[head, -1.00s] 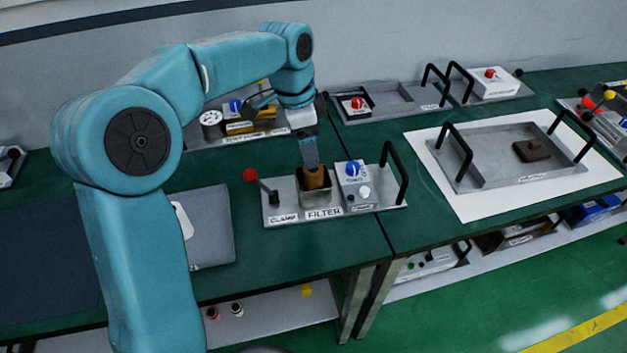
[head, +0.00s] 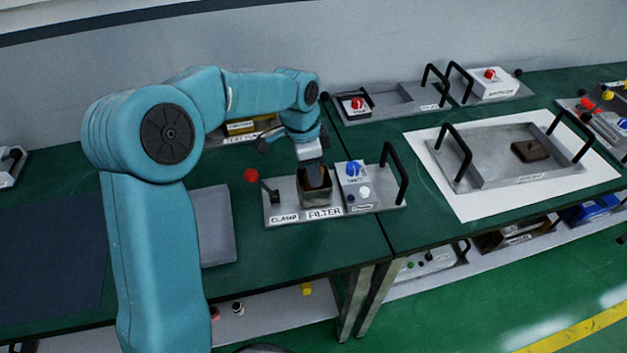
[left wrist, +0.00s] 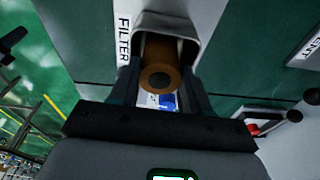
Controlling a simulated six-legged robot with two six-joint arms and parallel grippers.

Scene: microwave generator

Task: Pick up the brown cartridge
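The brown cartridge (left wrist: 160,62) is a cylinder with a dark hole in its end. My left gripper (head: 318,178) reaches down from above into the holder's mouth. In the left wrist view, its two dark fingers (left wrist: 160,92) stand on either side of the cartridge's end. They look open around it; whether they touch its sides is hard to see. In the head view, the gripper and the holder's wall hide most of the cartridge. My right gripper is not in view.
The fixture carries a red-knobbed clamp lever (head: 252,177) on the left, a box with a blue knob (head: 354,168) and a black handle (head: 395,172) on the right. A metal tray (head: 490,172) with a dark brown block (head: 530,150) lies further right.

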